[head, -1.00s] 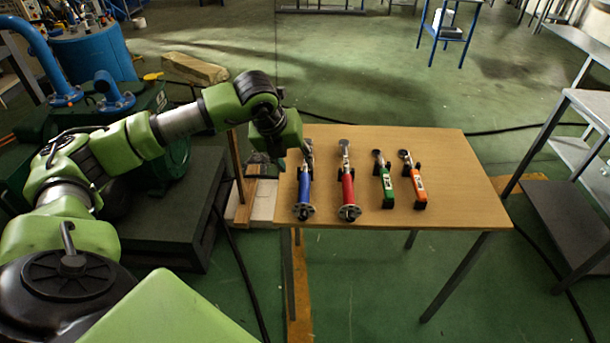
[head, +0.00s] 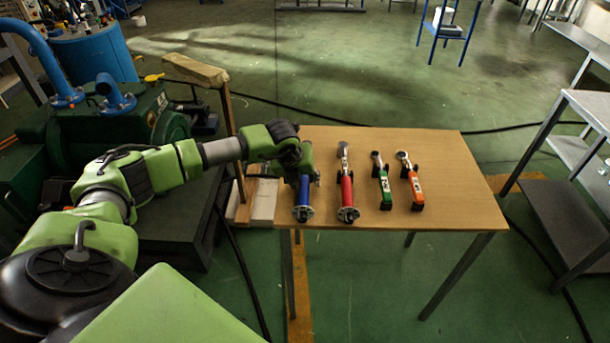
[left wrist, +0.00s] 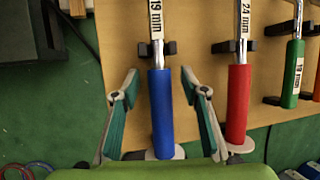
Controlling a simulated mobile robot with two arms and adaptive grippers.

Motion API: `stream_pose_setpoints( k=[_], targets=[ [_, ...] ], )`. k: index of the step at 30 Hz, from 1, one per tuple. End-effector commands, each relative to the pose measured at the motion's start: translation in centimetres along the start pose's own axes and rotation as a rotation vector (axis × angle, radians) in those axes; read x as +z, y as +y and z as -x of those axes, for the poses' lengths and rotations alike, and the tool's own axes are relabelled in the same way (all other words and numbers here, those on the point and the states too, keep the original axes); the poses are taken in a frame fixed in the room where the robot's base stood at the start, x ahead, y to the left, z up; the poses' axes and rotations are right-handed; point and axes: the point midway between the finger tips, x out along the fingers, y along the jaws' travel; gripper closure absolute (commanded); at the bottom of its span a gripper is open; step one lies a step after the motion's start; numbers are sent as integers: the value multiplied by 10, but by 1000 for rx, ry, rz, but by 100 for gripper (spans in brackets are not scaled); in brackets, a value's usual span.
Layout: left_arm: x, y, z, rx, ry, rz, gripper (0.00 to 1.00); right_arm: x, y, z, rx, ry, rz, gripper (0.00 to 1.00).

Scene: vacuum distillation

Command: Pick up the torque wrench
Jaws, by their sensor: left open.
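Several torque wrenches lie in a row on the wooden table (head: 455,175): blue-handled (head: 303,200), red-handled (head: 347,188), green-handled (head: 386,190) and orange-handled (head: 416,186). My left gripper (head: 306,176) is over the blue one and hides its upper part in the head view. In the left wrist view, my open left gripper (left wrist: 159,76) has one finger on each side of the blue handle (left wrist: 161,110), with gaps on both sides. That wrench's label reads 19 mm; the red-handled one (left wrist: 238,100) reads 24 mm. My right gripper is out of view.
Small black holders (left wrist: 236,47) support the wrenches. The red handle lies close to the right finger. Green machinery (head: 100,125) stands left of the table, and a metal shelf (head: 570,215) stands at right. The table's right side is bare.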

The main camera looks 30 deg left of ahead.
Motion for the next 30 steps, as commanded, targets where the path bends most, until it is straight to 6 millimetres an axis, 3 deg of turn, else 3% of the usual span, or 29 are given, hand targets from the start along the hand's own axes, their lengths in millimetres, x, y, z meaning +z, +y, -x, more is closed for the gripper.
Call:
stream_pose_setpoints(
  k=[9,14,15,30],
  targets=[
    [-1,0,-8,0,0,-1,59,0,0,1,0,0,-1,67],
    [-1,0,-8,0,0,-1,98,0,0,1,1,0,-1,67],
    [-1,0,-8,0,0,0,100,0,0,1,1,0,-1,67],
    [6,-4,4,-5,-5,0,100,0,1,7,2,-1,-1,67]
  ],
)
